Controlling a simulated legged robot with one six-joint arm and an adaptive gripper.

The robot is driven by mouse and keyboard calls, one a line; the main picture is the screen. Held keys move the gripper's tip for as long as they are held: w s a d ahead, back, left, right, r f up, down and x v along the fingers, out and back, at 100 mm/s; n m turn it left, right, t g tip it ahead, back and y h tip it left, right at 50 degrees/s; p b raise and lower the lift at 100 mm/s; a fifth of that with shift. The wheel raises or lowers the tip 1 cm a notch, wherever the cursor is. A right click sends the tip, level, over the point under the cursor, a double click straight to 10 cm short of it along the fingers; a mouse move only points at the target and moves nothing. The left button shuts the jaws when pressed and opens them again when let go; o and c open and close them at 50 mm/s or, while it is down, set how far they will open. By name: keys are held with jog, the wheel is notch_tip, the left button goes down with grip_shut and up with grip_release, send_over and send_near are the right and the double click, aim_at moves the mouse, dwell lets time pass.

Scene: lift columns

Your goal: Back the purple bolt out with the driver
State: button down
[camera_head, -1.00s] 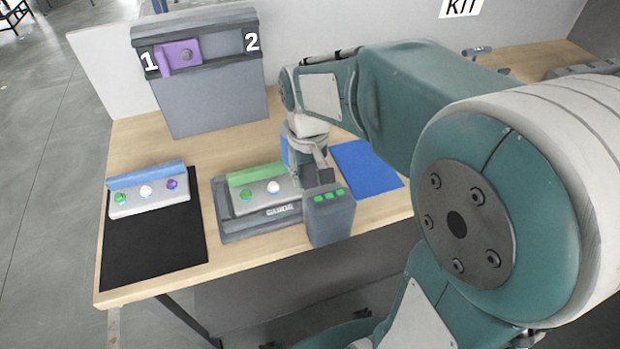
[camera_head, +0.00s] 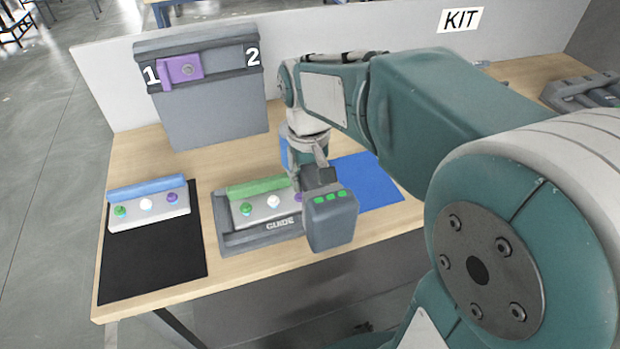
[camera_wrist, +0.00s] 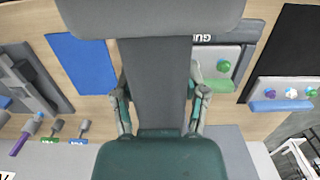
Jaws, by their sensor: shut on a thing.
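My gripper (camera_wrist: 162,104) is shut on the driver, a dark grey block (camera_head: 332,222) with green lights on its top. The driver stands over the right end of the guide fixture (camera_head: 235,238). The grey block with a green back (camera_head: 258,187) on the guide carries a green bolt (camera_head: 246,209), a white bolt (camera_head: 273,201) and a purple bolt (camera_head: 298,197). The purple bolt is partly hidden by the driver, so I cannot tell whether they touch. The wrist view shows the driver body (camera_wrist: 160,70) between the fingers; the purple bolt is hidden there.
A blue-backed block (camera_head: 150,205) with green, white and purple bolts sits on a black mat (camera_head: 150,265) at left. A grey panel (camera_head: 215,110) marked 1 and 2 stands behind, with a purple piece (camera_head: 184,70) by the 1. A blue mat (camera_head: 372,182) lies right of the guide.

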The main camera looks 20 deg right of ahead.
aim_at(311, 167)
jog(key=shift+r, duration=2.05)
jog(key=shift+d+f, duration=0.25)
jog(key=shift+f, duration=0.95)
notch_tip(311, 167, down, 6)
jog(key=shift+f, duration=0.25)
jog(key=shift+f, duration=0.55)
dwell(0.8)
jog(key=shift+r, duration=0.7)
dwell(1.8)
